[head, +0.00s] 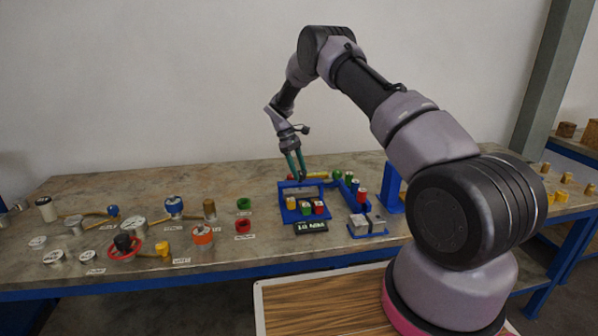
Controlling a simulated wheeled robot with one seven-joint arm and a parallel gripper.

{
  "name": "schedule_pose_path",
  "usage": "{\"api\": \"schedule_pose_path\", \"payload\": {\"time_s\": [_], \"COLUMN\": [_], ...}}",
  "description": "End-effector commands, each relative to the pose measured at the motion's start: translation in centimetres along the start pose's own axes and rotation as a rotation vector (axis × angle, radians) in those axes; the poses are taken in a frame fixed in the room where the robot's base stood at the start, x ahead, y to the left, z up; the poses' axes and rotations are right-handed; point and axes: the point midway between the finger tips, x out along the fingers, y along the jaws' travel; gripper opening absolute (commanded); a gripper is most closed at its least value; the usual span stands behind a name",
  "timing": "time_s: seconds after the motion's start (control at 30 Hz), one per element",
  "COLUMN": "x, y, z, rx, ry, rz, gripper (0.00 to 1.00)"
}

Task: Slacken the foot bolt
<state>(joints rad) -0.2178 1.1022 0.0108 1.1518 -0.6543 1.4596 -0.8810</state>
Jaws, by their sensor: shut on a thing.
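My gripper (298,174), with two green fingers, points down over the blue rack at the back middle of the bench. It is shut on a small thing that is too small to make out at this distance. A yellow bar-like piece (317,176) lies right beside the fingertips; I cannot tell whether they touch it. The blue rack (286,203) holds several small red, green, blue and yellow pieces. I cannot pick out the foot bolt in this view.

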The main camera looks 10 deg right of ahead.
Motion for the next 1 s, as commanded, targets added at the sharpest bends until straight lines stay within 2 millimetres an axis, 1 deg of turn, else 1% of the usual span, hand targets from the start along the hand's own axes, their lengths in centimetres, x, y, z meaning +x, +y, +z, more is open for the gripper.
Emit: {"api": "schedule_pose_path", "payload": {"time_s": [0.07,0.1,0.17,0.2,0.47,0.57,0.67,1.0], "x": [0.1,0.1,0.1,0.1,0.0,-0.5,-1.7,-8.3], "y": [0.0,0.0,0.0,0.0,0.0,0.0,0.0,0.0], "z": [0.1,0.1,0.0,0.0,0.0,0.0,-0.1,-0.1], "rx": [-0.001,-0.001,-0.001,0.000,0.000,0.000,0.001,0.002], "ry": [-0.002,-0.002,-0.002,-0.002,0.000,0.001,0.002,0.002], "rz": [0.000,0.000,0.000,0.000,0.000,0.001,0.002,0.001], "gripper": [0.00,0.58,0.81,0.84,0.84,0.84,0.84,0.84]}}
